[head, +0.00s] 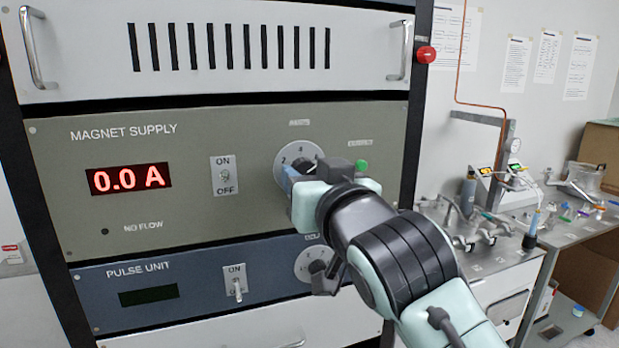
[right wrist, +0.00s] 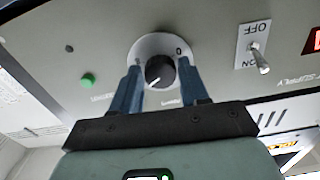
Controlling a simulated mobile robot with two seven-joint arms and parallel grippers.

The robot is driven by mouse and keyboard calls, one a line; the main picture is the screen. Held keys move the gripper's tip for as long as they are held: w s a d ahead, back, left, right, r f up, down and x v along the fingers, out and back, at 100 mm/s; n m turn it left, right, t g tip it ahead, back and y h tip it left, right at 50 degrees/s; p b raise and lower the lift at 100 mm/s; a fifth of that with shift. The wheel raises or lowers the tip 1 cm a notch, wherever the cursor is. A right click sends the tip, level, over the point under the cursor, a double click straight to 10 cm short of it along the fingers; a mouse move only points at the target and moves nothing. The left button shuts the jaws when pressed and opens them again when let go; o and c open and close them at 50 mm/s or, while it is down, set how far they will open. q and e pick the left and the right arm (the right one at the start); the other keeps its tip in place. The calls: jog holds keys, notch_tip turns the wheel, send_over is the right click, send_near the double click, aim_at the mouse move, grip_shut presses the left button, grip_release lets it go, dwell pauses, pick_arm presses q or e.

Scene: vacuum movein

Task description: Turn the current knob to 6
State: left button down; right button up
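The magnet supply panel (head: 110,220) faces me; its red display (head: 128,179) reads 0.0 A. The current knob (right wrist: 160,71) is a black round knob on a white dial (right wrist: 146,47). A pale mark on the knob points to the lower left in the upside-down right wrist view. In the head view, the dial (head: 284,151) shows a 2 and a 3, but my gripper covers much of it. My right gripper (right wrist: 158,80) has its blue fingers on either side of the knob, open, with what look like narrow gaps. My left gripper is out of view.
The supply's ON/OFF switch (head: 224,176) is left of the dial; a green button (head: 362,166) is to its right. The pulse unit (head: 190,283) with its own switch and dial sits just below. A bench with instruments (head: 490,255) stands at the right.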

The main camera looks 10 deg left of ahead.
jog(key=shift+o, duration=1.1)
pick_arm(q)
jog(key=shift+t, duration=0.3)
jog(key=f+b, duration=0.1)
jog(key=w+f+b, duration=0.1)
jog(key=b, duration=0.1)
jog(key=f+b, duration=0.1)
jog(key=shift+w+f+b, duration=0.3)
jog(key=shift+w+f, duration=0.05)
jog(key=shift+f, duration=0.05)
pick_arm(e)
jog(key=v, duration=1.3)
jog(key=shift+s+d, duration=0.15)
